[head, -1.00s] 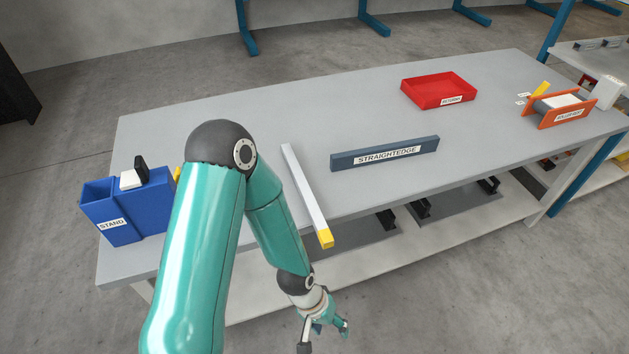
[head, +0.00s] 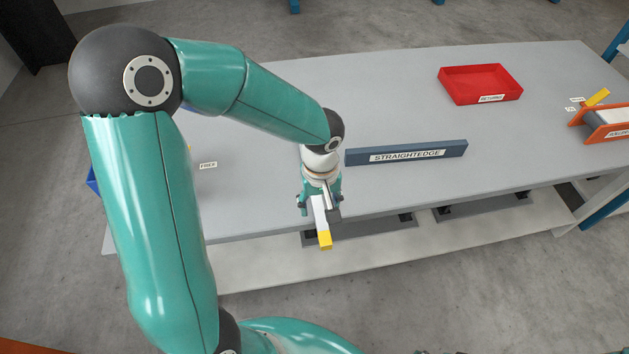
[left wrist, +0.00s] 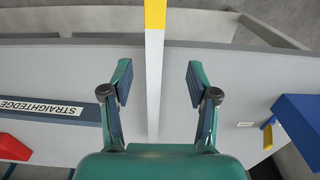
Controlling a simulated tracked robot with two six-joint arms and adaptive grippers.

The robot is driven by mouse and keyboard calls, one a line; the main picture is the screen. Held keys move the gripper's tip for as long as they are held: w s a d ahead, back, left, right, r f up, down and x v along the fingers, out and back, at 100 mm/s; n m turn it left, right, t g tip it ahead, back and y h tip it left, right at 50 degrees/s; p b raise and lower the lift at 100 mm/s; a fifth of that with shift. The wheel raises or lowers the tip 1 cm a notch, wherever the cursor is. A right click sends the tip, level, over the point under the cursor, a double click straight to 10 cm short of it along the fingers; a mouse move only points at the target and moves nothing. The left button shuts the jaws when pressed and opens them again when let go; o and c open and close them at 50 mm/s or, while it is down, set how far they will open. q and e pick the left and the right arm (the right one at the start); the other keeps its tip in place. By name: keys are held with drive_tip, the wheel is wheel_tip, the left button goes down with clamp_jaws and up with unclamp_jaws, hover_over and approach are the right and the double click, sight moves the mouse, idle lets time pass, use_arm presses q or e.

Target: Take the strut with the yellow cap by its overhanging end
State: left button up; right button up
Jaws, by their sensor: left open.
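The pale strut (head: 320,213) lies across the front edge of the table, its yellow cap (head: 325,240) sticking out past the edge. In the left wrist view, the strut (left wrist: 154,95) runs up the middle to the yellow cap (left wrist: 155,14). My left gripper (head: 320,206) is open above the strut near the table edge. Its fingers (left wrist: 157,82) stand on either side of the strut, with a gap on both sides. In the head view, the gripper and wrist hide the strut's far part. My right gripper is not in view.
A blue straightedge block (head: 406,152) lies just right of my left wrist. A red tray (head: 481,84) and an orange-sided holder (head: 604,124) are farther right. A blue stand (left wrist: 300,118) shows in the left wrist view.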

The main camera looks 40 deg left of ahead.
use_arm(q)
hover_over(322, 223)
drive_tip(key=f, duration=0.2)
drive_tip(key=s+f, duration=0.1)
drive_tip(key=f, duration=0.1)
drive_tip(key=shift+f, duration=0.35)
drive_tip(key=shift+w+f+p, duration=0.25)
drive_tip(key=shift+f, duration=1.1)
drive_tip(key=shift+w+f+p, duration=0.2)
drive_tip(key=shift+w+f, duration=0.05)
drive_tip(key=shift+f, duration=1.05)
clamp_jaws()
